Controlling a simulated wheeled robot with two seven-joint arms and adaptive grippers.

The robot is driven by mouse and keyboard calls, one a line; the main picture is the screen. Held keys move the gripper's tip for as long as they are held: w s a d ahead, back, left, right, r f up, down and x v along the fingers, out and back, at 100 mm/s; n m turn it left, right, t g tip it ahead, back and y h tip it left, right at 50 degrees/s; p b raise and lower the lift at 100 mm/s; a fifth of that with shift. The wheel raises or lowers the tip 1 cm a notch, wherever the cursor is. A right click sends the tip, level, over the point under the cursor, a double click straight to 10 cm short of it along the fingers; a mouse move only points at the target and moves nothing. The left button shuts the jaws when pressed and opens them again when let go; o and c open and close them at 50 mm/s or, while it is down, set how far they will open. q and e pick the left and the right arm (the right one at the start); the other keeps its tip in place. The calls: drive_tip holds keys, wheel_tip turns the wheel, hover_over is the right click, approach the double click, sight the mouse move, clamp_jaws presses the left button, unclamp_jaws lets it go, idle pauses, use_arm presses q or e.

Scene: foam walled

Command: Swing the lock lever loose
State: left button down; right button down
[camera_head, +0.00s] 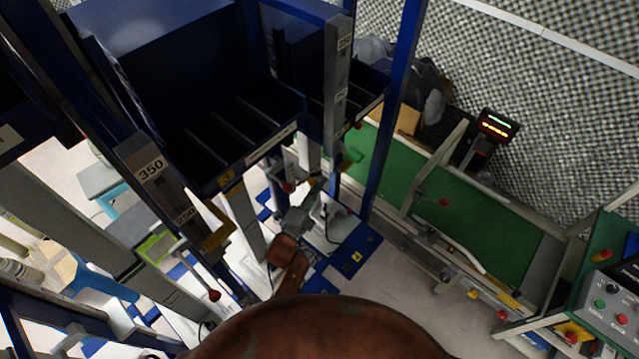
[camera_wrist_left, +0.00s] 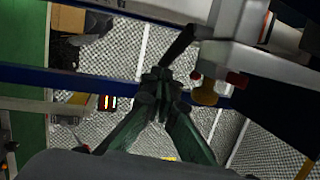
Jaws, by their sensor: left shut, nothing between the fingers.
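A lock lever with a red ball knob (camera_head: 288,187) sits on the pale mechanism at the foot of the blue rack; I cannot tell for certain that this is the lever meant. My left gripper (camera_head: 312,192) is close beside it, to its right. In the left wrist view the dark green fingers (camera_wrist_left: 160,84) are shut with nothing between them. There a pale mechanism (camera_wrist_left: 257,58) with a red knob (camera_wrist_left: 237,79) and a yellow knob (camera_wrist_left: 205,93) stands to the right of the fingertips, apart from them. My right gripper does not show.
The blue rack (camera_head: 190,85) with dark shelves rises close to my left arm. A blue post (camera_head: 392,100) stands to its right. A green conveyor (camera_head: 470,215) and a control box with buttons (camera_head: 612,305) lie farther right. Another red-knobbed lever (camera_head: 214,296) is at lower left.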

use_arm(q)
drive_tip(key=shift+s, duration=0.1)
drive_tip(key=v, duration=1.2)
